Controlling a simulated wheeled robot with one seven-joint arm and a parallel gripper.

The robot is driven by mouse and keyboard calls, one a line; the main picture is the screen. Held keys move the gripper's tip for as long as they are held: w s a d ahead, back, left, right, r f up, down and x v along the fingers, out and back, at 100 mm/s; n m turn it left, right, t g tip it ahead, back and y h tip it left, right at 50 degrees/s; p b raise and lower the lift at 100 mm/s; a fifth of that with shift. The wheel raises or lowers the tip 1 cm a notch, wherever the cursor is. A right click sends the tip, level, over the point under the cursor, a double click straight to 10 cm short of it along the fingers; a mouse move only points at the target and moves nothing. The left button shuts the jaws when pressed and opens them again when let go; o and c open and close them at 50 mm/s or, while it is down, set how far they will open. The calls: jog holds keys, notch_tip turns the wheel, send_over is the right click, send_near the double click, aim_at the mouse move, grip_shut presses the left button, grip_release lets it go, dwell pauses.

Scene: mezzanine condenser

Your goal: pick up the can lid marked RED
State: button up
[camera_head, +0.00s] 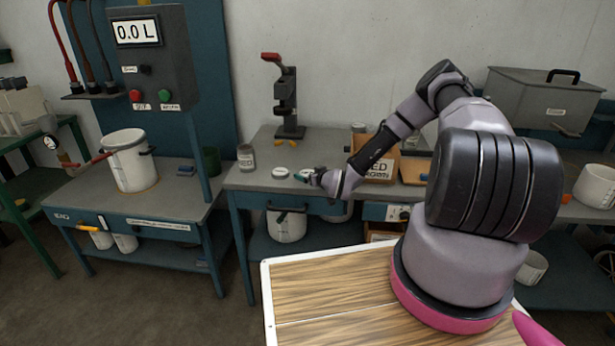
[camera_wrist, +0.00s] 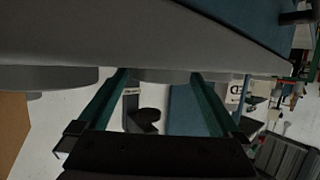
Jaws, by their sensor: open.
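Two small round pale lids lie on the grey bench in the head view, a left lid (camera_head: 280,172) and a right lid (camera_head: 306,174). Their markings are too small to read, so I cannot tell which is marked RED. My gripper (camera_head: 301,178) is low over the bench at the right lid, partly covering it. In the wrist view, which is upside down, my open gripper (camera_wrist: 160,77) has teal fingers on either side of a flat grey disc (camera_wrist: 162,76). Another grey disc (camera_wrist: 45,78) is to the left. I cannot tell whether the fingers touch the disc.
A labelled can (camera_head: 246,158) stands left of the lids. A black press (camera_head: 289,105) with a red handle stands behind. A wooden box (camera_head: 378,167) labelled RED is to the right, near my forearm. The bench's front edge (camera_head: 265,190) is close.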

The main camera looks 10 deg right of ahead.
jog(key=c, duration=1.1)
jog(key=shift+r, duration=0.15)
